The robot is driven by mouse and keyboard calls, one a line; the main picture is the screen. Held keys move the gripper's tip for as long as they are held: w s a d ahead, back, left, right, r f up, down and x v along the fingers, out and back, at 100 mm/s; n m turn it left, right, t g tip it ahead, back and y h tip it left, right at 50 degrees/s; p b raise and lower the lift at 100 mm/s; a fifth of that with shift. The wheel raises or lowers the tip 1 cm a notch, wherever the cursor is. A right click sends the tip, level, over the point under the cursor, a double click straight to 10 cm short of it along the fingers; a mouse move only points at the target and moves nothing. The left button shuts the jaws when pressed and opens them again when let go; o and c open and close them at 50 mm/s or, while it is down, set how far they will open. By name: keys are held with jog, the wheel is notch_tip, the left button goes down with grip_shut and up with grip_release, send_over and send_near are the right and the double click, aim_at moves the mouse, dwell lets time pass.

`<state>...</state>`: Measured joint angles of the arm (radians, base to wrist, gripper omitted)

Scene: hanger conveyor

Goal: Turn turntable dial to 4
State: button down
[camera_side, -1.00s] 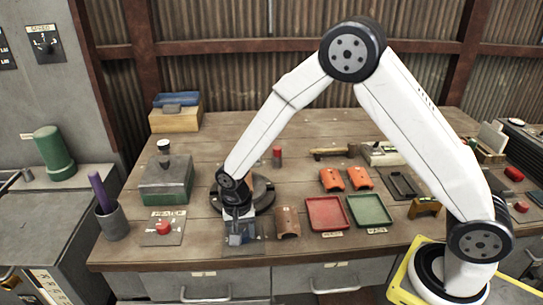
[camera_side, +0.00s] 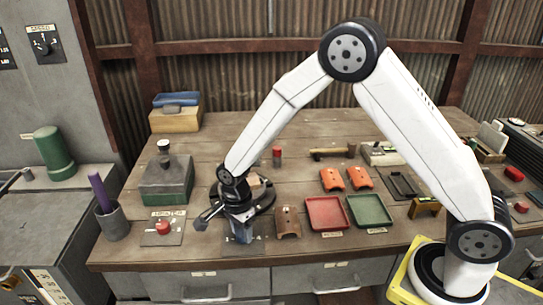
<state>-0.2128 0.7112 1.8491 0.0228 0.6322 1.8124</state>
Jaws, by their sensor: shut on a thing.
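My gripper (camera_side: 240,234) points down at a small dark plate (camera_side: 231,250) at the table's front edge. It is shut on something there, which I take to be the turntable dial. The knob and its numbers are hidden by the fingers, so I cannot read its setting. The round dark turntable (camera_side: 263,198) is right behind my gripper and partly covered by my wrist. A small tan piece shows on it beside my wrist.
A red button on a plate (camera_side: 163,227) lies to the left, before a green-grey box (camera_side: 166,182). An orange-brown part (camera_side: 288,222), a red tray (camera_side: 326,213) and a green tray (camera_side: 369,210) are to the right. A speed dial (camera_side: 44,45) is on the left wall panel.

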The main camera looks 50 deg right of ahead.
aim_at(241, 232)
jog(key=shift+m, duration=0.8)
jog(key=shift+c, duration=1)
grip_release()
jog(key=shift+r, duration=0.15)
jog(key=shift+w+r, duration=0.2)
jog(key=shift+r, duration=3.55)
